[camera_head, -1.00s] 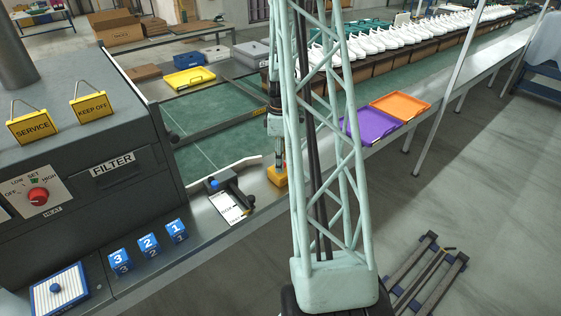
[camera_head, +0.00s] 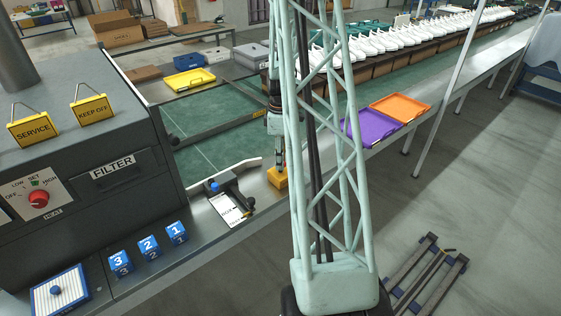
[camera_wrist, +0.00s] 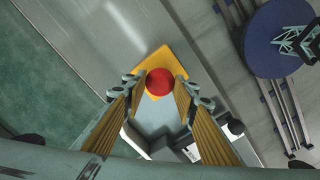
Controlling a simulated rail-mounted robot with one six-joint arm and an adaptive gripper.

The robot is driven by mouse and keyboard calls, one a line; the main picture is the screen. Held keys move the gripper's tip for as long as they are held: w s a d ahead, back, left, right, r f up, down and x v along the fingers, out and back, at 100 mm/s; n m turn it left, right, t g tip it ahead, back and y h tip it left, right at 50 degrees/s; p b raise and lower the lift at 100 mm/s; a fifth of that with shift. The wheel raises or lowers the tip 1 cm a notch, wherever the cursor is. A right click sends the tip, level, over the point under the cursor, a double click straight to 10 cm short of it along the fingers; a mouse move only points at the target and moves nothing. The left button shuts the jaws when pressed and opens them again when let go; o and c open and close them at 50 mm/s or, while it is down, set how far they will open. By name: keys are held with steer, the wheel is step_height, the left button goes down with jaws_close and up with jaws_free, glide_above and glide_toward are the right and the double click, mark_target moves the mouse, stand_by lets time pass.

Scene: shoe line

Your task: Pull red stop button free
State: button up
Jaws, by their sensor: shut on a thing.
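The red stop button (camera_wrist: 160,82) shows in the wrist view on a yellow box (camera_wrist: 181,62). My gripper (camera_wrist: 158,88) points down at it, with a fingertip on either side of the red cap, shut on it. My gripper (camera_head: 279,160) is directly above the box there. The button itself is hidden in the head view by my gripper.
A clamp with a blue knob (camera_head: 214,186) and a white card (camera_head: 228,208) lie left of the box. Blue numbered blocks (camera_head: 148,246) and a grey FILTER machine (camera_head: 75,165) stand further left. Purple (camera_head: 372,130) and orange (camera_head: 400,106) trays lie to the right.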

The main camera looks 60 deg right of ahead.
steer(key=o, duration=1.1)
steer(key=shift+r, duration=0.25)
steer(key=shift+o, duration=0.3)
steer(key=shift+f, duration=0.15)
steer(key=shift+r, duration=0.2)
step_height(320, 180, up, 12)
steer(key=shift+f, duration=0.15)
